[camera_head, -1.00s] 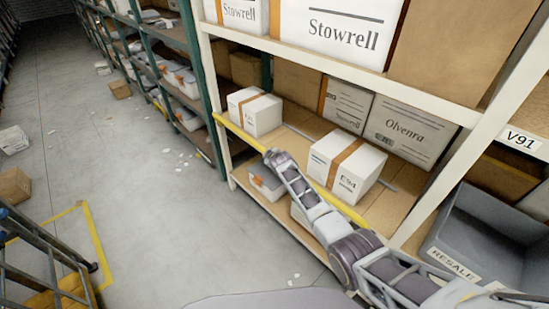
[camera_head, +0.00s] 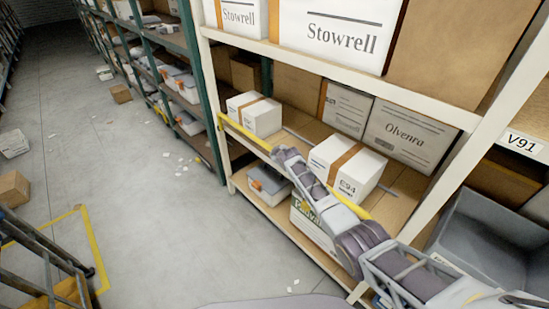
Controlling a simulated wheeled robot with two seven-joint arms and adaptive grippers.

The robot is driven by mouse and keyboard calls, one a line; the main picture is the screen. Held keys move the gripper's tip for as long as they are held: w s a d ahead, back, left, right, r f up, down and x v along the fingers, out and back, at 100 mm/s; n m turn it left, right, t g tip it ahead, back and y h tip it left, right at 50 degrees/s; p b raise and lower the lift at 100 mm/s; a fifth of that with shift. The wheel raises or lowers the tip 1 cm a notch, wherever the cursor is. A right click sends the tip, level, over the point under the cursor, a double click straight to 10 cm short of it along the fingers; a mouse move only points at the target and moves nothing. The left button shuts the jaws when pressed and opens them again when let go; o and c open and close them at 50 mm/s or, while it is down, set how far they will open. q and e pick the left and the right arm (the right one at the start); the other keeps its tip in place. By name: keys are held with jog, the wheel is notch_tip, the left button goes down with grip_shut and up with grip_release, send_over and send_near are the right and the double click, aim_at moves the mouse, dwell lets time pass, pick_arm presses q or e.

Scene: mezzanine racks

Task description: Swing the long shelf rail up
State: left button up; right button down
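The long yellow shelf rail (camera_head: 243,133) runs along the front edge of the middle shelf, from the left post toward the lower right. My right arm comes in from the lower right, over the rail's middle, and hides part of it. My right gripper (camera_head: 283,154) is at the rail, but its fingers are too small and dark to show whether they are closed on it. My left gripper is out of view.
White cartons (camera_head: 256,114) and the E94 carton (camera_head: 347,167) stand behind the rail. A Padva box (camera_head: 309,222) and a lidded bin (camera_head: 268,184) sit on the lower shelf. A grey bin (camera_head: 489,233) is at right.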

jog(key=shift+w+d+r, duration=0.15)
jog(key=shift+w+r, duration=0.05)
dwell(0.3)
jog(key=c, duration=1.5)
grip_release()
jog(key=shift+c, duration=0.2)
jog(key=shift+o, duration=1.4)
jog(key=shift+s+f, duration=0.1)
jog(key=shift+s, duration=0.2)
jog(key=v, duration=1.1)
jog(key=shift+s, duration=0.25)
